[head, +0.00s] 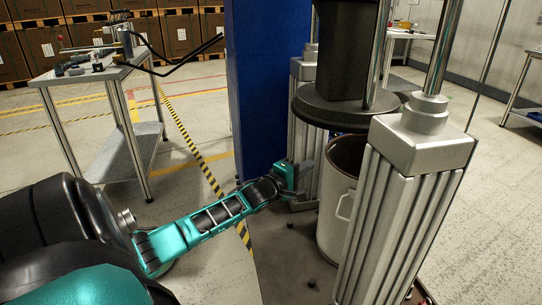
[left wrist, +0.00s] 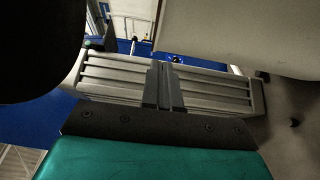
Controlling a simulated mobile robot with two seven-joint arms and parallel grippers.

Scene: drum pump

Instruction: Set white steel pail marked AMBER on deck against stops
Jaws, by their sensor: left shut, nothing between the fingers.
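A white steel pail (head: 334,215) stands low between the two grey ribbed columns, under a dark round plate (head: 345,108). Its rim and a side handle show; the right column hides its right side, and no AMBER marking is visible. My left gripper (head: 303,170) is just left of the pail, in front of the far column. In the left wrist view its fingers (left wrist: 164,87) are together with nothing between them, and a pale curved surface, likely the pail (left wrist: 235,35), fills the upper right. I cannot tell whether they touch. The stops cannot be made out. My right gripper is not in view.
The near column (head: 405,215) stands close to the pail's right, the far column (head: 305,125) behind my gripper. A blue upright panel (head: 262,95) rises behind my left forearm. A workbench (head: 90,75) with tools stands at left. Floor in front of the pail is mostly clear.

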